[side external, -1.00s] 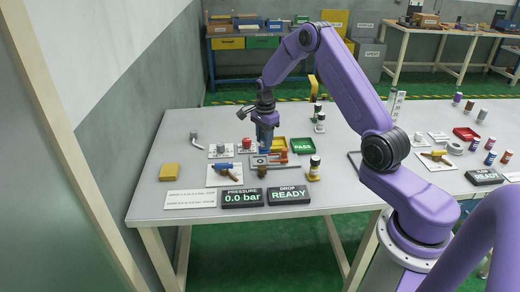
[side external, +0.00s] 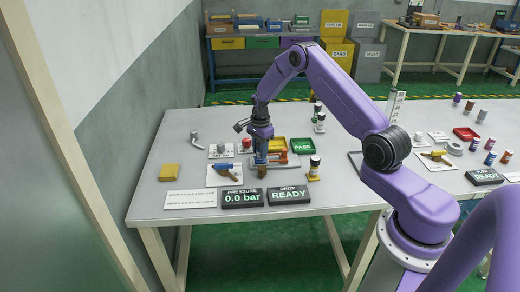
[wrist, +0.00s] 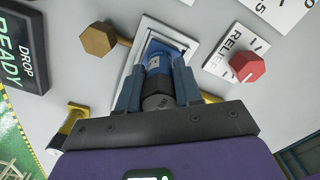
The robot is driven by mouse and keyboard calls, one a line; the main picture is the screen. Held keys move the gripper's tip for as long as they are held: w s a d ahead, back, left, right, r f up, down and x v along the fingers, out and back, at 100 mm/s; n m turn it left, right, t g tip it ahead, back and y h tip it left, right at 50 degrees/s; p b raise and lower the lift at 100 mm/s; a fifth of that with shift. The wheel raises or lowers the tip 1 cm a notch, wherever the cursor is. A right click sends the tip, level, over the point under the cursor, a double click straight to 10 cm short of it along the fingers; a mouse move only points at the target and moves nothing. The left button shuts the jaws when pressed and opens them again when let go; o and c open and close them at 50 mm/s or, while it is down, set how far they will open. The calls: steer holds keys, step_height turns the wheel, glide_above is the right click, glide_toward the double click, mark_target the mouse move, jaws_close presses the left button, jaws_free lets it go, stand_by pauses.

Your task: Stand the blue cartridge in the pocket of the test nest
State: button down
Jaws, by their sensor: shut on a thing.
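The blue cartridge (wrist: 168,60) has a dark grey cap and is held between the two fingers of my gripper (wrist: 157,80). In the side external view my gripper (side external: 261,151) points down over the fixture in the left part of the table. The test nest (wrist: 148,30) appears in the wrist view as a pale rectangular frame around the far end of the cartridge. I cannot tell how deep the cartridge is in the pocket. In the side external view the fingers and nearby parts hide most of the cartridge.
A brass hex knob (wrist: 98,39) is close left of the nest, and a red relief knob (wrist: 247,66) is to its right. The pressure display (side external: 241,197) reads 0.0 bar; the drop display (side external: 289,194) reads READY.

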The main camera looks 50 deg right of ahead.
steer(key=shift+f, duration=0.15)
steer(key=c, duration=0.8)
jaws_free()
steer(key=shift+o, duration=0.2)
step_height(320, 180, up, 12)
steer(key=shift+r, duration=0.2)
